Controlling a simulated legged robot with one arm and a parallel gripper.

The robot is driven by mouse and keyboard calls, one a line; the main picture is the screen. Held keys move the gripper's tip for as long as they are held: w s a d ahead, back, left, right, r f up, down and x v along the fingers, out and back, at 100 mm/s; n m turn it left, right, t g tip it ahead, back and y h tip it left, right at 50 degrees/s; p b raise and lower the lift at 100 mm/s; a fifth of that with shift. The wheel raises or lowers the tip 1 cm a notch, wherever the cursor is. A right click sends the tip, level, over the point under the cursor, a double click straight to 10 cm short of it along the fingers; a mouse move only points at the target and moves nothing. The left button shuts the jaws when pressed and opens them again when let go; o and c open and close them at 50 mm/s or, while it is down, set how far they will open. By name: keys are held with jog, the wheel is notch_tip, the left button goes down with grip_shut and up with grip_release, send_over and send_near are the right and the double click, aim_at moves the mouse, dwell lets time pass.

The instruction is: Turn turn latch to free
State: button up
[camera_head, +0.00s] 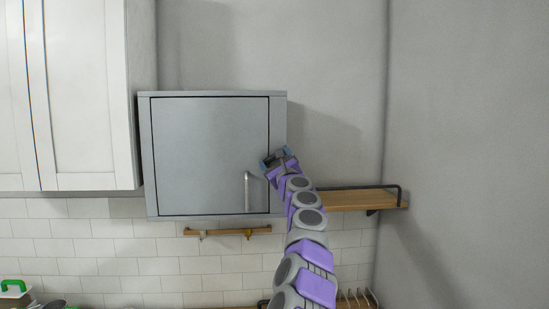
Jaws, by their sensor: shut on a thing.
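A grey wall cabinet (210,94) hangs in the middle of the view, and its door (200,150) sits flush in the frame, closed. A thin vertical handle (247,192) is on the door's lower right. My gripper (274,158) is at the right edge of the door, above and to the right of the handle, against the cabinet's right frame. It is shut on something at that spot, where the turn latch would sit. The latch itself is hidden behind my gripper, so its angle cannot be told.
A wooden shelf (350,200) with a black rail is on the right wall side. A wooden hook rail (227,231) hangs below the cabinet. White cupboards (85,95) stand close on the left. The wall right of the cabinet is bare.

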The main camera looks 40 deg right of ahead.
jog(key=n+g+y+p, duration=0.1)
jog(key=n+p, duration=0.1)
jog(key=n, duration=0.2)
jog(key=d+n+g+y+p, duration=0.1)
jog(key=n+p, duration=0.1)
jog(key=n, duration=0.2)
jog(key=f+n+y+p, duration=0.1)
jog(key=n+y, duration=0.1)
jog(key=n, duration=0.3)
jog(key=shift+s+d+g+p, duration=0.3)
jog(key=shift+s+g+p, duration=0.1)
jog(key=shift+f+n, duration=0.1)
jog(key=shift+n, duration=0.2)
jog(key=o, duration=0.8)
jog(key=shift+c, duration=0.2)
jog(key=shift+o, duration=0.4)
jog(key=shift+w, duration=0.15)
jog(key=shift+r, duration=0.2)
jog(key=s+a+b, duration=0.2)
jog(key=s+b, duration=0.1)
jog(key=s, duration=1.4)
jog(key=shift+a+b, duration=0.3)
jog(key=shift+b, duration=0.1)
